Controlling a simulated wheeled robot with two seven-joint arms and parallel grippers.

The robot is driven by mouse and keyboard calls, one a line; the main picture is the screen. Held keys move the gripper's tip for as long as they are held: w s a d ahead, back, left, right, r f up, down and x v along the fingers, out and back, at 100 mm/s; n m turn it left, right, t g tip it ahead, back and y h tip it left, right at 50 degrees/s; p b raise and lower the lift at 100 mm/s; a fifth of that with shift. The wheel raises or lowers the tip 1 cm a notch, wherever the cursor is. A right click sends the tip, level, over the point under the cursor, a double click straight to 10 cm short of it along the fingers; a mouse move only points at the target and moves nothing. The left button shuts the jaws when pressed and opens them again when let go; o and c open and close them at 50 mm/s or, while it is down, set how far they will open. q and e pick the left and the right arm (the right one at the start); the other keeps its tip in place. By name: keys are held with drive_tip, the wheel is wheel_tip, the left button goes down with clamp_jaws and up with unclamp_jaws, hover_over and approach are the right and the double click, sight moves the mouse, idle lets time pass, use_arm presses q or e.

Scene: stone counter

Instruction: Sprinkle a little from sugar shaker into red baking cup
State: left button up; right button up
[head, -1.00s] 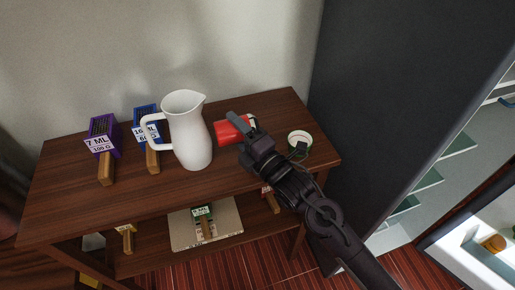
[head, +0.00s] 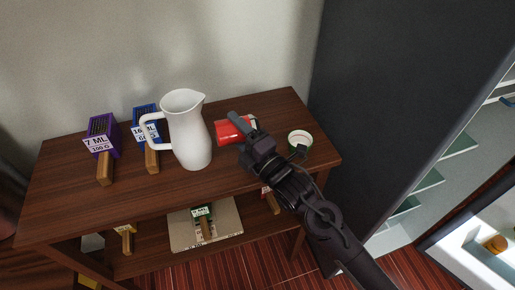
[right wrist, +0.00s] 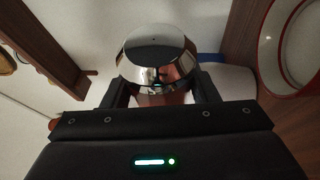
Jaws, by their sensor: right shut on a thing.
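The red baking cup (head: 226,132) is on the dark wooden table beside the white pitcher, partly covered by my right gripper (head: 243,132). In the right wrist view, a round red rim with a pale inside, which looks like the red baking cup (right wrist: 263,50), shows at the upper right. My right gripper is shut on the sugar shaker (right wrist: 158,50), whose shiny metal top faces the wrist camera. The shaker appears tilted relative to the table. In the head view the shaker is hidden by the gripper. No falling sugar can be made out. My left gripper is not in view.
A white pitcher (head: 187,130) stands close left of the red cup. Blue (head: 146,120) and purple (head: 102,132) boxy, wooden-handled things are farther left. A small green-and-white cup (head: 300,140) is to the right. The table's (head: 120,195) front left is clear.

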drive_tip(key=shift+f+m+b, duration=0.15)
drive_tip(key=shift+m+b, duration=0.3)
drive_tip(key=shift+m, duration=0.15)
idle(0.8)
drive_tip(key=shift+d+m+t, duration=0.15)
drive_tip(key=shift+m+t, duration=0.35)
idle(1.0)
